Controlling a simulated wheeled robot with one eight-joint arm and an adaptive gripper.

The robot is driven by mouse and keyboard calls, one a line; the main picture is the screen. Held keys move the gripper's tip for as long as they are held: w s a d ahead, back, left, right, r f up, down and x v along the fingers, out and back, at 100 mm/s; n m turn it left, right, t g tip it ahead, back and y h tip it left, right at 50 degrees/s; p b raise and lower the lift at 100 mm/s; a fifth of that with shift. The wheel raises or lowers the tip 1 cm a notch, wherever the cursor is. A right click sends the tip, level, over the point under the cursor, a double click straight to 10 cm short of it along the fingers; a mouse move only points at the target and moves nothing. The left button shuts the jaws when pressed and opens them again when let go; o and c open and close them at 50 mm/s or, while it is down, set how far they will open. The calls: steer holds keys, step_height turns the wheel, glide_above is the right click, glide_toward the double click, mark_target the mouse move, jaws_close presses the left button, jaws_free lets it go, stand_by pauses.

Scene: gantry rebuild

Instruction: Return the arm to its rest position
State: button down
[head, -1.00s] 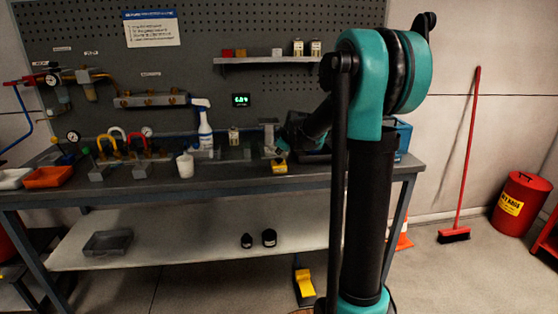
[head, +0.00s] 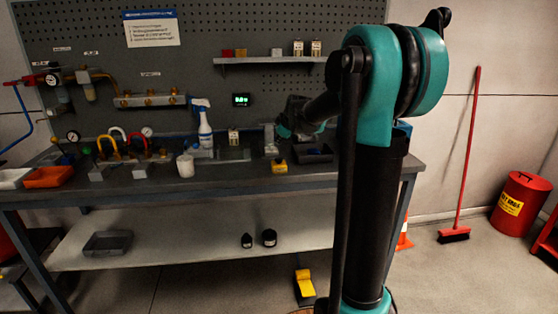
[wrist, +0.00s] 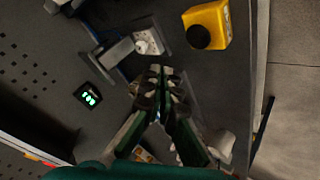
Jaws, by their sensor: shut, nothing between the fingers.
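My arm stands at the right of the head view, its teal elbow high and its dark forearm reaching left over the bench (head: 220,184). My gripper shows clearly in the wrist view (wrist: 158,78), its fingers together with nothing between them. In the head view the wrist end is small and dark above the bench, and the fingertips are hard to make out. A yellow block with a dark round top (head: 279,167) lies below it; it also shows in the wrist view (wrist: 207,26). A grey stand (head: 270,138) is close beside the wrist; I cannot tell the gap.
A dark tray (head: 326,157) sits right of the yellow block. A spray bottle (head: 204,128), a white cup (head: 185,166) and an orange tray (head: 48,177) stand left. A lit green display (head: 241,100) is behind. A shelf (head: 268,60) hangs above.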

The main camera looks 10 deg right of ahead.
steer(key=s+d+f+m+g, duration=0.1)
steer(key=s+f+m, duration=0.2)
steer(key=s+f, duration=0.4)
steer(key=s+d+f+m+g+h, duration=0.1)
steer(key=s+f+m, duration=0.3)
steer(key=s, duration=1.6)
steer(key=s+d+f+m+g+h, duration=0.1)
steer(key=s+f+m, duration=0.3)
steer(key=s+f, duration=0.6)
steer(key=s+d+g, duration=0.1)
steer(key=s, duration=0.3)
steer(key=shift+f+g, duration=0.3)
steer(key=shift+g, duration=0.1)
steer(key=shift+w, duration=0.1)
